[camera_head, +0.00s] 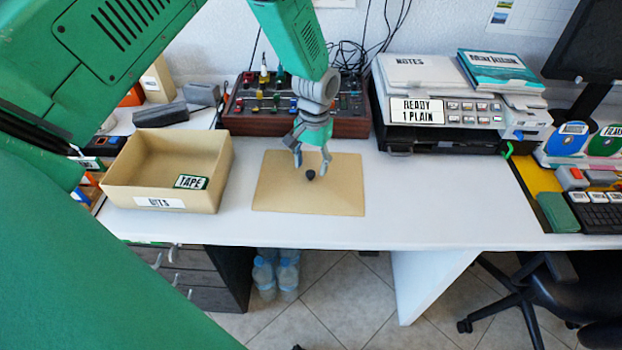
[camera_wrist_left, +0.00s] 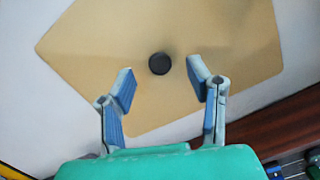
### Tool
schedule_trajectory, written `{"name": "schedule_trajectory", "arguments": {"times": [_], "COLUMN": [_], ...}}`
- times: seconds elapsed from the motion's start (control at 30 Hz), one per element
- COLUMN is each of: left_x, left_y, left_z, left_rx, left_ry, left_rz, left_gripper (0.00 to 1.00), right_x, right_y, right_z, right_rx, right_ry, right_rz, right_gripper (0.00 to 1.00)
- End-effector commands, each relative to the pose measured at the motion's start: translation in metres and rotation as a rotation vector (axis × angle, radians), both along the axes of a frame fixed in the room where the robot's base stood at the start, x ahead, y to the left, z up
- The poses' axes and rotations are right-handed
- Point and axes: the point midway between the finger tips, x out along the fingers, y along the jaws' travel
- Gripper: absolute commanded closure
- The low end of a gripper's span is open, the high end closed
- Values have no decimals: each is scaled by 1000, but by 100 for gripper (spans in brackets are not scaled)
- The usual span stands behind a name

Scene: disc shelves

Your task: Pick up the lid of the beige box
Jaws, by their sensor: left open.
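The lid (camera_head: 275,192) is a flat beige rectangle with a small dark round knob (camera_head: 310,175), lying on the white table. In the left wrist view the lid (camera_wrist_left: 215,35) fills much of the picture, with the knob (camera_wrist_left: 159,64) near its middle. The beige box (camera_head: 195,194) stands open just left of the lid, with a label on its front and a TAPE tag. My left gripper (camera_head: 312,168) is over the lid, open, with its fingertips close to the knob; in the wrist view the knob shows between and slightly beyond the fingertips (camera_wrist_left: 160,72).
A dark red control panel (camera_head: 350,125) stands behind the lid. A printer-like device (camera_head: 440,135) with papers and a book (camera_head: 500,70) is at back right. The white table (camera_head: 430,205) is clear right of the lid. A keyboard (camera_head: 590,216) lies far right.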

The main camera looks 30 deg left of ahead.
Motion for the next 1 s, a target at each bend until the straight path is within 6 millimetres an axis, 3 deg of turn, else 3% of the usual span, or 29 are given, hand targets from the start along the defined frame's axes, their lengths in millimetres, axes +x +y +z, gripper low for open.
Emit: {"name": "schedule_trajectory", "arguments": {"times": [0.2,0.47,0.6,1.0], "left_x": [-4,-4,-4,-4], "left_y": [-1,-1,-1,-1], "left_z": [-29,-32,-32,-27], "left_rx": [0,0,0,0], "left_ry": [0,0,0,0], "left_rz": [1,1,1,0], "left_gripper": [54,54,100,100], "right_x": [0,0,0,0], "right_y": [0,0,0,0], "right_z": [-2,-2,-2,-1], "right_rx": [0,0,0,0], "right_ry": [0,0,0,0], "right_rz": [0,0,0,0], "right_gripper": [62,62,62,62]}}
